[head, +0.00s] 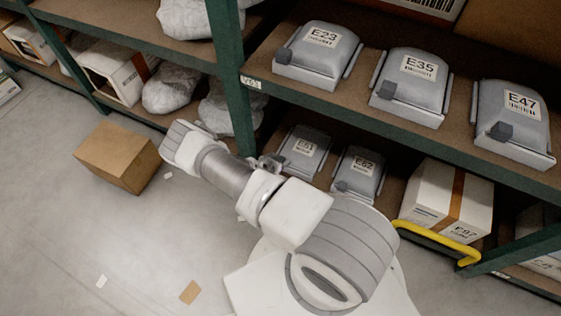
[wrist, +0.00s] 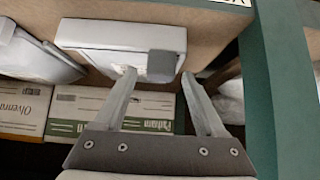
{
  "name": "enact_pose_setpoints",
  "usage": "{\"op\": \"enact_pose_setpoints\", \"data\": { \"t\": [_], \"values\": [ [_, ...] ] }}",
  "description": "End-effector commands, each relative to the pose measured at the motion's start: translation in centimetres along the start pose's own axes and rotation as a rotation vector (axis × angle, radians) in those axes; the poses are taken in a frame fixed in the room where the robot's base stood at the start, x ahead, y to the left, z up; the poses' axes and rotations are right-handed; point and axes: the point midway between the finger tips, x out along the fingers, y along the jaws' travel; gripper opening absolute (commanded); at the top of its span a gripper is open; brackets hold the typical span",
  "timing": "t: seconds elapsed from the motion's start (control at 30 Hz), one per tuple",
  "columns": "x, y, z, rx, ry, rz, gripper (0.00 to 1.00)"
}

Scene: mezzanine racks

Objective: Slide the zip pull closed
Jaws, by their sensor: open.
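Several grey pouches with white labels sit on the rack, each with a raised rail along its sides; a dark grey block, which looks like the zip pull, shows at the front left of the upper ones. My gripper (head: 268,162) is at the lower shelf, just left of pouch E51 (head: 304,151). In the wrist view my gripper (wrist: 160,76) is open, its two fingers apart. A grey block (wrist: 162,66), likely a zip pull, shows between the fingertips on the edge of a pale pouch (wrist: 105,36). I cannot tell whether the fingers touch it.
Pouches E23 (head: 319,53), E35 (head: 412,84) and E47 (head: 513,119) stand on the upper shelf. Pouch E62 (head: 357,173) and a white carton (head: 446,208) are below. A green post (head: 232,80) stands close to my gripper. A brown box (head: 118,156) lies on the floor.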

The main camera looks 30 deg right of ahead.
Motion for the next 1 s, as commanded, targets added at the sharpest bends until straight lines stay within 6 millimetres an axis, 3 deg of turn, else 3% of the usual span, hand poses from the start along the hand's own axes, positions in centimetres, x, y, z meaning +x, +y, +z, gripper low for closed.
{"op": "enact_pose_setpoints", "data": {
  "t": [0.13,0.47,0.87,0.9,1.0],
  "values": [
    [1.44,-0.03,0.09,0.0,0.0,-0.001,0.72],
    [1.74,-0.02,-0.02,0.0,0.0,0.0,0.72],
    [1.71,-0.03,-0.01,0.0,0.0,0.0,0.04],
    [1.71,-0.04,-0.01,0.0,0.0,-0.001,0.0],
    [1.71,-0.04,-0.01,0.0,0.0,-0.001,0.0]
  ]
}}
